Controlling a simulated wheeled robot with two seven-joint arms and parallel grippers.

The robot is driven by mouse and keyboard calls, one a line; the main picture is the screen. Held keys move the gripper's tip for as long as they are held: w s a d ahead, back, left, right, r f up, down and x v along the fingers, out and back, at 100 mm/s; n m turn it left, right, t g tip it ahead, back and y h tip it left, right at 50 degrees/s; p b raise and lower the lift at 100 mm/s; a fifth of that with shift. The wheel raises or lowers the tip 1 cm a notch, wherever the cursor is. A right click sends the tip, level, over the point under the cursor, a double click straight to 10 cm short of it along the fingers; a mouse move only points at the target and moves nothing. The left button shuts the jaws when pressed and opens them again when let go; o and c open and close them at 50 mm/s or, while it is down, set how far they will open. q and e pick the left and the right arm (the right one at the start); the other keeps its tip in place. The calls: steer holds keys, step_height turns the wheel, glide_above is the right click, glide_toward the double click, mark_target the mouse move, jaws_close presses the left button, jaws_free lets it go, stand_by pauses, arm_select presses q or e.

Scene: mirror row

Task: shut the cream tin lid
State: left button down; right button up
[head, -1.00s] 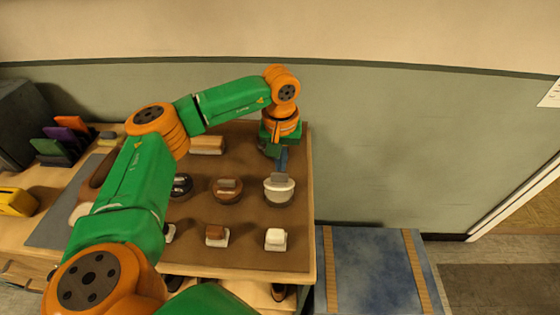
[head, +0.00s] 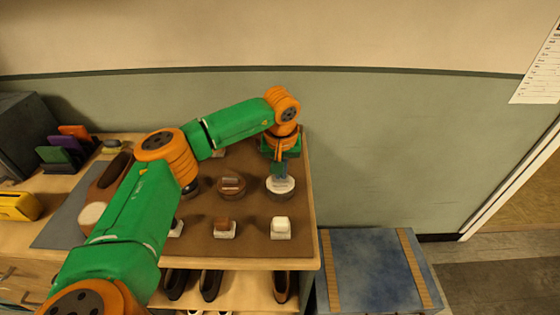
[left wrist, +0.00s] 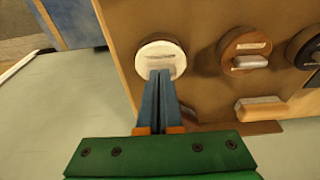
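The cream tin (head: 281,190) is a round tin near the right edge of the brown mat. In the left wrist view, the cream tin lid (left wrist: 150,54) is a pale disc with a small label, and it looks flat on the tin. I cannot tell whether it is fully down. My left gripper (head: 282,172) is over the tin from the wall side. Its two blue fingers (left wrist: 160,73) are together with nothing between them. Their tips are at the lid's near edge, touching or just above it, and they hide part of it. My right gripper is not in view.
A brown tin (head: 231,187) stands left of the cream tin. A white block (head: 281,228) and a brown block (head: 224,228) sit on small plates in front. The wall (head: 400,150) is close behind the table. A blue bench (head: 370,270) stands to the right.

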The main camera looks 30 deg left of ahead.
arm_select(q)
steer(key=shift+s+d+f, duration=0.15)
steer(key=shift+s+f, duration=0.05)
steer(key=shift+f, duration=0.05)
stand_by(0.5)
